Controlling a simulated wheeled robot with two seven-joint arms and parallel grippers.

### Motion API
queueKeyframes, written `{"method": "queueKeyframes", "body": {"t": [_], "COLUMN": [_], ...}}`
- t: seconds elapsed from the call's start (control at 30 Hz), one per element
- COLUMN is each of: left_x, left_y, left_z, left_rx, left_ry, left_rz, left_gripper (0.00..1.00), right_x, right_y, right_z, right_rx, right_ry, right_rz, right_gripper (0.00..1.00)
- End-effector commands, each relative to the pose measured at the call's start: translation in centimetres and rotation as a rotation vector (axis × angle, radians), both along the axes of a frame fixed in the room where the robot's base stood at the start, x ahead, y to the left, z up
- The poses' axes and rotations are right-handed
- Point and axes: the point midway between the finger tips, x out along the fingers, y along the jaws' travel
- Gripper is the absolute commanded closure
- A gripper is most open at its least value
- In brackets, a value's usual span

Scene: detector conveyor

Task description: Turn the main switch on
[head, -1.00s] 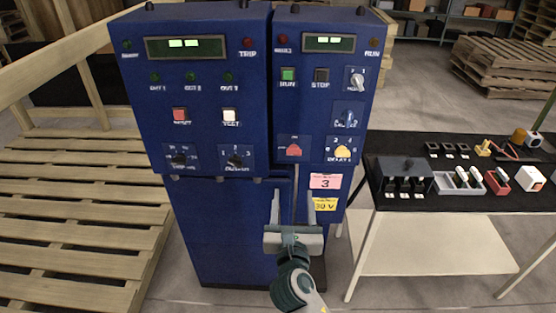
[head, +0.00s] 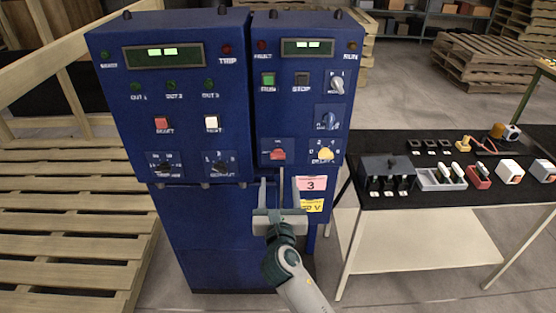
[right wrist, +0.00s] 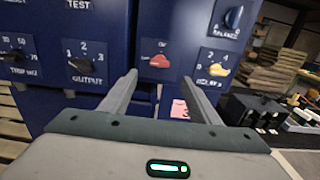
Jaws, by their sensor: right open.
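The red rotary knob (head: 278,154), which I take to be the main switch, sits low on the front of the right blue cabinet (head: 300,110). It also shows in the right wrist view (right wrist: 160,61), lying roughly crosswise, under a small label too blurred to read surely. My right gripper (head: 272,181) is open and empty just below the red knob in the head view. In the right wrist view its two fingers (right wrist: 162,82) point at the panel, with the knob between and beyond their tips. I see no contact. My left gripper is not in view.
A yellow knob (head: 323,153) is right of the red one, with a blue knob (head: 328,121) above. The left cabinet (head: 175,100) carries black dials beside it. Pink (head: 311,183) and yellow labels are below. A black-topped table (head: 440,195) with small parts stands right.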

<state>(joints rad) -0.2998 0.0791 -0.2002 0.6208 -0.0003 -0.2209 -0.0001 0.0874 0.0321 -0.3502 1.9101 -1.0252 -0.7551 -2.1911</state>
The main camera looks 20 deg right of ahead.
Motion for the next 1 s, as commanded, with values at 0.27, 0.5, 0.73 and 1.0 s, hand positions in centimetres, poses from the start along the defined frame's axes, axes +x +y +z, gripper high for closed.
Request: {"method": "queueKeyframes", "body": {"t": [0.27,0.5,0.73,1.0], "left_x": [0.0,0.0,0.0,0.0], "left_y": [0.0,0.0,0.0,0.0], "left_z": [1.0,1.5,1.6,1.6], "left_rx": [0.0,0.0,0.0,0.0], "left_ry": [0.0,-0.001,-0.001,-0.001], "left_rz": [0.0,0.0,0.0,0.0], "left_gripper": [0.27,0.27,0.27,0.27], "right_x": [5.0,8.7,10.5,10.8], "right_y": [-1.4,-2.5,-3.0,-3.1], "right_z": [0.2,0.1,0.1,0.0], "right_rx": [-0.001,0.0,0.0,0.0], "right_ry": [-0.001,0.0,-0.001,0.0], "right_rz": [-0.001,0.0,0.0,0.001], "right_gripper": [0.44,0.44,0.44,0.44]}}
